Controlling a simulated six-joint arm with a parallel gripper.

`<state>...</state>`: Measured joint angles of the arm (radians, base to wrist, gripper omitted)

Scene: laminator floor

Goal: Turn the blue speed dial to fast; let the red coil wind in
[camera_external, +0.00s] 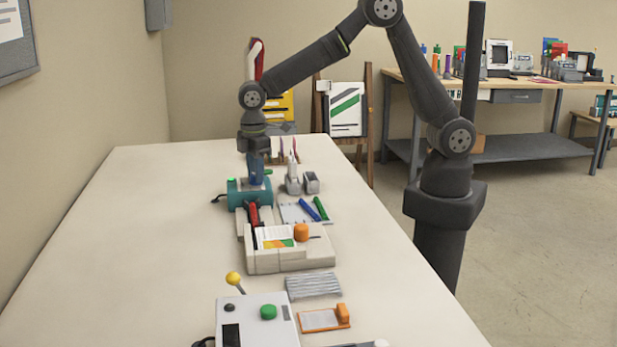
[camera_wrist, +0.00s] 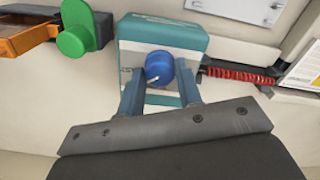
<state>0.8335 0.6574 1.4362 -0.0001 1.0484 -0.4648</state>
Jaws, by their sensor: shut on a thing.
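The blue speed dial (camera_wrist: 159,64) sits on a teal machine (camera_wrist: 165,33). A small white mark shows on the dial's lower side; I cannot read a scale beside it. My gripper (camera_wrist: 159,76) has its two blue fingers on either side of the dial, shut on it. In the external view my gripper (camera_external: 256,172) points straight down onto the teal machine (camera_external: 237,194), and the dial is hidden there. The red coil (camera_wrist: 241,76) lies along a dark rod to the right of the machine. It also shows in the external view (camera_external: 253,215), in front of the machine.
A beige unit (camera_external: 279,262) with an orange knob (camera_external: 301,232) and a printed sheet stands nearer the camera. A green knob (camera_wrist: 77,29) is left of the machine in the wrist view. A control box (camera_external: 257,325) stands at the front. The table's left side is clear.

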